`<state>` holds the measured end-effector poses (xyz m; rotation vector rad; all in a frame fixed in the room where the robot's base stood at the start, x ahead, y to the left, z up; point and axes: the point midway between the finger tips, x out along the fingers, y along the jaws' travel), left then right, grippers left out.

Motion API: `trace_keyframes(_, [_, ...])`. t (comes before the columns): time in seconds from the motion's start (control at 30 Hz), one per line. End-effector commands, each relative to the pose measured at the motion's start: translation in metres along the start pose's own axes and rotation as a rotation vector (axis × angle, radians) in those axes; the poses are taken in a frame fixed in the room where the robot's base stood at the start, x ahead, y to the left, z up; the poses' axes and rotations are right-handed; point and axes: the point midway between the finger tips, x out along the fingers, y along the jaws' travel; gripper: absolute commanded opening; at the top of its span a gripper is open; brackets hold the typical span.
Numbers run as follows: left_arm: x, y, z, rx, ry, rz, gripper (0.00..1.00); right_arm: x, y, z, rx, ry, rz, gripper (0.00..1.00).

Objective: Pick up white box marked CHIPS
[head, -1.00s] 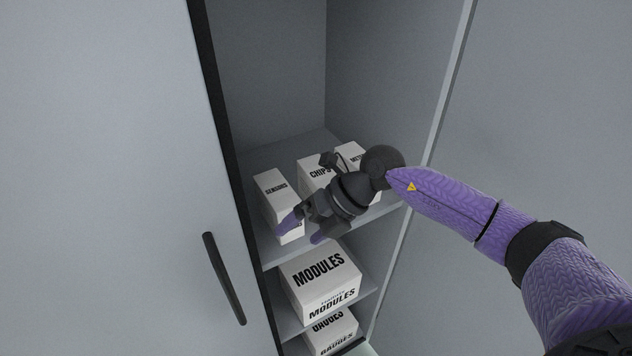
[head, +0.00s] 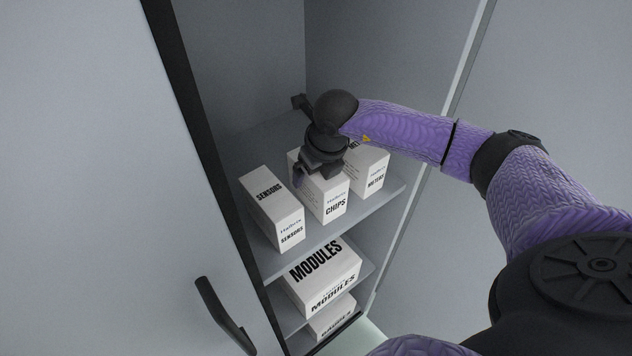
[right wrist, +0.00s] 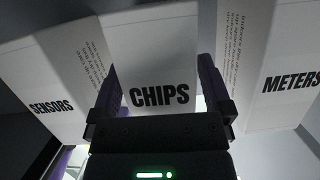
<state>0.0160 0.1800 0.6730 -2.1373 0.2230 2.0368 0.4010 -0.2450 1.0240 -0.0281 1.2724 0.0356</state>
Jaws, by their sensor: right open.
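The white box marked CHIPS (head: 332,206) stands on the upper shelf of the cabinet, between two other white boxes. It also shows in the right wrist view (right wrist: 158,60), with its CHIPS label between my fingers. My right gripper (head: 309,181) is over the top of the CHIPS box, pointing down, and hides part of its top. In the right wrist view the right gripper (right wrist: 160,85) is open, one finger toward each side of the box. I cannot tell whether the fingers touch it. My left gripper is not in view.
The SENSORS box (head: 275,212) stands left of the CHIPS box and the METERS box (head: 370,172) close on its right. A MODULES box (head: 322,280) is on the shelf below, another box lower still. A cabinet door with a black handle (head: 222,312) is at left.

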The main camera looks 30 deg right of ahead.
Motion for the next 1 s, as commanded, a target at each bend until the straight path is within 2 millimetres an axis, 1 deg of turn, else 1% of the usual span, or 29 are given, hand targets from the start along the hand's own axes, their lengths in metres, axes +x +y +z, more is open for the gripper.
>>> trace_keyframes(0.03, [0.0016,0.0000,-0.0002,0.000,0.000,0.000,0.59,0.0052,0.0001,-0.0007,0.000,0.001,0.000,1.00])
trace_keyframes(0.1, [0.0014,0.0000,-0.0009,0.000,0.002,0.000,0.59,0.0069,0.0001,-0.0003,-0.001,0.000,0.001,1.00])
trace_keyframes(0.4, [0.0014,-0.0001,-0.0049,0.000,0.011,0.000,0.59,0.0066,0.0001,-0.0003,0.000,0.000,0.001,1.00])
trace_keyframes(0.7, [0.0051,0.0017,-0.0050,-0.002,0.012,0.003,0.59,0.0108,0.0002,-0.0017,0.000,0.000,0.002,1.00])
trace_keyframes(0.97, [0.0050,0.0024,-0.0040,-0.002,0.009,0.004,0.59,0.0106,0.0002,-0.0016,0.000,0.000,0.002,1.00])
trace_keyframes(1.0, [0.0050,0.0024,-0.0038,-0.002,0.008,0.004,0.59,0.0105,0.0002,-0.0016,0.000,0.000,0.002,0.92])
